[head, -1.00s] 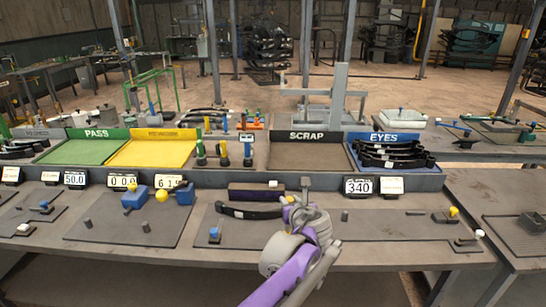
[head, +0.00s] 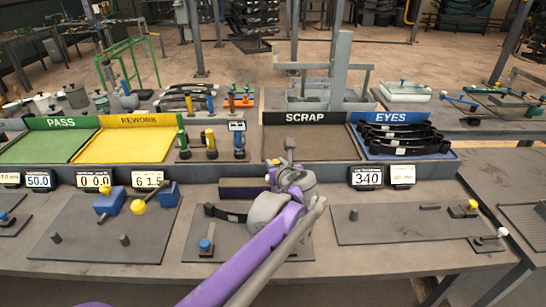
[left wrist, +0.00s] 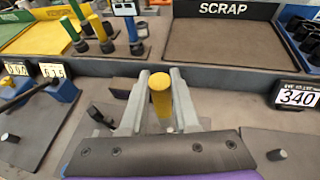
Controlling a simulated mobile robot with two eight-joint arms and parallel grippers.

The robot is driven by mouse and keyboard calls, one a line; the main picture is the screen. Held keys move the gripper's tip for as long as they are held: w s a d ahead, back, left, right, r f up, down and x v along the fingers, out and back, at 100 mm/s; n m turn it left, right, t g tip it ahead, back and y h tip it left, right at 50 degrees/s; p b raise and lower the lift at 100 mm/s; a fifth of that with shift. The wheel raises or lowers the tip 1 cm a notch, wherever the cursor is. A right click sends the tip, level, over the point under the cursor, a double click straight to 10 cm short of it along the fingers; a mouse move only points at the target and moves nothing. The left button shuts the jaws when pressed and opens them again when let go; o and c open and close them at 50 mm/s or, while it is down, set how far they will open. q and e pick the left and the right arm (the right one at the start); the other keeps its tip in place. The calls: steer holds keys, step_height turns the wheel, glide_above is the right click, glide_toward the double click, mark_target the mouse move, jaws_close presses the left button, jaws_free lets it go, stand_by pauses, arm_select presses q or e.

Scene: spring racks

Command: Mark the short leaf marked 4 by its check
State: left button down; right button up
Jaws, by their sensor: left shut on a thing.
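My left gripper (head: 280,163) reaches over the bench in front of the scrap tray. In the left wrist view its two grey fingers (left wrist: 161,97) are shut on a yellow cylindrical marker (left wrist: 161,105), upright between them. A dark curved leaf (head: 222,213) lies low on the bench plate, left of my gripper; part of it is hidden by my arm. I cannot read a number on it. In the left wrist view a dark piece, perhaps its end, shows left of the fingers. My right gripper is not in view.
A stand holds green, yellow (head: 210,142) and blue (head: 238,142) markers. Behind the bench are the green PASS (head: 40,148), yellow REWORK (head: 125,146), bare SCRAP (head: 310,143) and blue EYES (head: 455,155) trays. A display (head: 367,177) reads 340. The right bench plate is mostly clear.

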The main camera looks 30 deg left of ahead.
arm_select(q)
steer(key=shift+s+d+f+b, duration=0.15)
steer(key=shift+f+b, duration=0.45)
steer(key=shift+f, duration=0.4)
steer(key=shift+f+b, duration=1.25)
steer(key=shift+f, duration=0.7)
steer(key=shift+f+b, duration=0.35)
steer(key=shift+f, duration=0.2)
steer(key=shift+r, duration=0.1)
steer(key=shift+r+p, duration=2.3)
steer(key=shift+r, duration=1.15)
steer(key=shift+f, duration=0.15)
